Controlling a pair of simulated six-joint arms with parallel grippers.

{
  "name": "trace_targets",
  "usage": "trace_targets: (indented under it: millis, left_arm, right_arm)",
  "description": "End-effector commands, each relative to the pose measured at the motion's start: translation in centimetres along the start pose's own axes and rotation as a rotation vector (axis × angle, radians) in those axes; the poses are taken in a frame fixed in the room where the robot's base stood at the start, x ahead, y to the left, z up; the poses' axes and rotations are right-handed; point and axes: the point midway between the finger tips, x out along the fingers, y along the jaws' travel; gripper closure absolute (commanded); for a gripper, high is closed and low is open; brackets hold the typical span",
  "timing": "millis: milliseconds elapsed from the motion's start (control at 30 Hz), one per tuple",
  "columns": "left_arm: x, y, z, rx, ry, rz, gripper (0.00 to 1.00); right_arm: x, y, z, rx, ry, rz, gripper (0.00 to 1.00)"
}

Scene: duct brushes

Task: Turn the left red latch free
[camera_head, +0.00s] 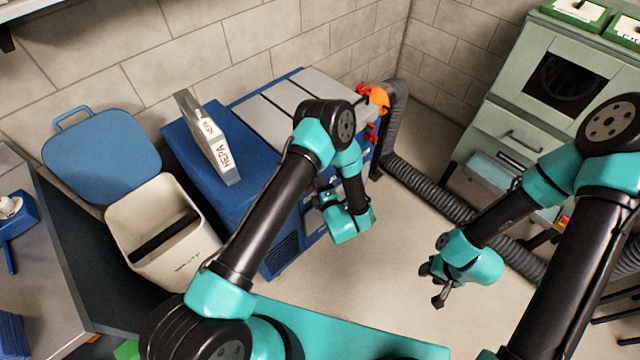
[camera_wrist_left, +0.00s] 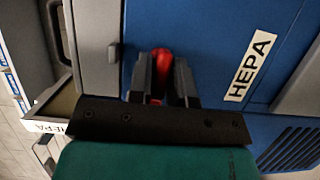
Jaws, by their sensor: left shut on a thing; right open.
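The red latch (camera_wrist_left: 160,62) is on the front of the blue unit, beside the HEPA label, in the left wrist view. My left gripper (camera_wrist_left: 163,78) is shut on it, one dark finger on each side. In the head view my left gripper (camera_head: 324,193) is at the front of the blue unit (camera_head: 215,190), and the latch cannot be made out there behind my arm. My right gripper (camera_head: 436,284) is open and empty above the floor on the right, apart from the unit.
A white HEPA filter (camera_head: 212,140) stands on the unit's top. An orange collar with red clips (camera_head: 376,97) joins a grey hose (camera_head: 425,190) at its far right. A cream bin (camera_head: 160,225) stands left, a green cabinet (camera_head: 510,110) right. Open floor lies between.

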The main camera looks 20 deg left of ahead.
Motion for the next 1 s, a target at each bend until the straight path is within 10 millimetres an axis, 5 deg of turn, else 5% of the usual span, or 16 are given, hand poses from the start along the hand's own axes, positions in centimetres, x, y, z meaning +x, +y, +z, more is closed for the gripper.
trace_targets:
  millis: [467, 500, 667, 1000]
  left_arm:
    - [-0.02, -0.03, -0.03, -0.017, 0.001, 0.008, 1.00]
    - [-0.02, -0.03, -0.03, -0.017, 0.001, 0.007, 0.78]
    - [-0.01, -0.03, -0.02, -0.016, 0.001, 0.007, 0.63]
    - [-0.28, -0.04, 0.01, -0.016, 0.000, 0.007, 0.62]
  right_arm:
    - [0.00, 0.00, 0.00, 0.000, 0.000, 0.000, 0.57]
    - [0.00, 0.00, 0.00, 0.000, 0.000, 0.000, 0.57]
    - [0.00, 0.00, 0.00, 0.000, 0.000, 0.000, 0.57]
    - [0.00, 0.00, 0.00, 0.000, 0.000, 0.000, 0.57]
